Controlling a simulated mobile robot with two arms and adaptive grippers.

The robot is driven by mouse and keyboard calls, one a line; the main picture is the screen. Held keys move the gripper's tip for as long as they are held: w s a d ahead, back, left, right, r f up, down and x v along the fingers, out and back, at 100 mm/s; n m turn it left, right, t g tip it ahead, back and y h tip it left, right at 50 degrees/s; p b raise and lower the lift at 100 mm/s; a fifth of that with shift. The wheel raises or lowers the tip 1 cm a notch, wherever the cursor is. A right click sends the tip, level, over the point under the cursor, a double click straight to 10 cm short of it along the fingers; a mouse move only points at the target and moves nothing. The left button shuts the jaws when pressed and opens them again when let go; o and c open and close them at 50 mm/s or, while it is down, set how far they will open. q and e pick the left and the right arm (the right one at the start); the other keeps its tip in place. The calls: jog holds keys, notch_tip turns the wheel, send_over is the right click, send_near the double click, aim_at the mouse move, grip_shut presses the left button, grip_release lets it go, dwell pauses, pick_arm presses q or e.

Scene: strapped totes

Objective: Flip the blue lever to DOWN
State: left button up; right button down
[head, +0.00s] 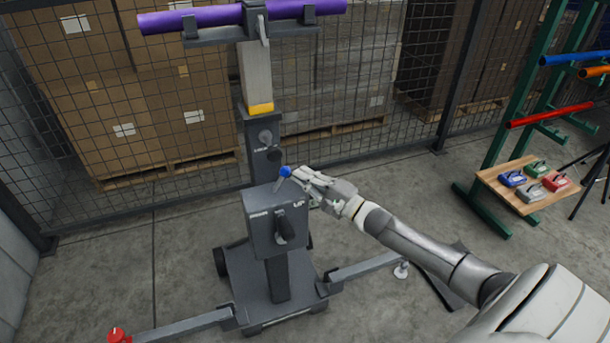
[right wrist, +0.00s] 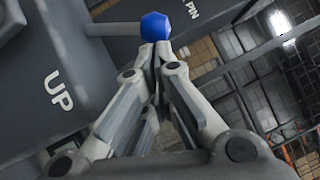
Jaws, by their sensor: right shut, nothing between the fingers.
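The blue lever (head: 285,171) has a round blue knob on a short grey shaft. It rises from the top of a grey control box (head: 262,226) on the lift stand and leans slightly to the right in the head view. The box front has a label at its left and UP at its right. My right gripper (head: 298,174) is shut and empty, its fingertips close to the knob's right side. In the right wrist view the blue knob (right wrist: 155,27) shows just beyond the closed fingertips; I cannot tell whether they touch. My left gripper is not in view.
A dark handle (head: 283,228) sits on the box front. The stand's mast (head: 257,80) holds a purple roll (head: 190,19) at the top. Stand legs spread over the floor, one with a red knob (head: 118,336). A mesh fence stands behind; a green rack (head: 500,150) is at right.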

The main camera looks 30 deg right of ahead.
jog(key=shift+a+r+n+g+p, duration=0.2)
jog(key=shift+r+n+g+p, duration=0.45)
jog(key=shift+p, duration=0.75)
jog(key=r+n+p, duration=0.1)
jog(key=p, duration=0.1)
jog(key=a+r+n+g+p, duration=0.1)
jog(key=p, duration=0.1)
jog(key=r+n+p, duration=0.1)
jog(key=p, duration=0.2)
jog(key=shift+w+a+g+h, duration=0.25)
jog(key=shift+a+h, duration=0.15)
jog(key=p, duration=0.1)
jog(key=a+n+p, duration=0.1)
jog(key=a+n+g+p, duration=0.1)
jog(key=shift+w+r+h+p, duration=0.25)
jog(key=shift+r+h+p, duration=0.05)
jog(key=shift+r, duration=0.1)
jog(key=shift+w+a+p, duration=0.15)
jog(key=shift+a+p, duration=0.4)
jog(key=shift+a, duration=0.15)
jog(key=shift+w+a+p, duration=0.25)
jog(key=shift+a+p, duration=0.2)
jog(key=shift+a, duration=0.6)
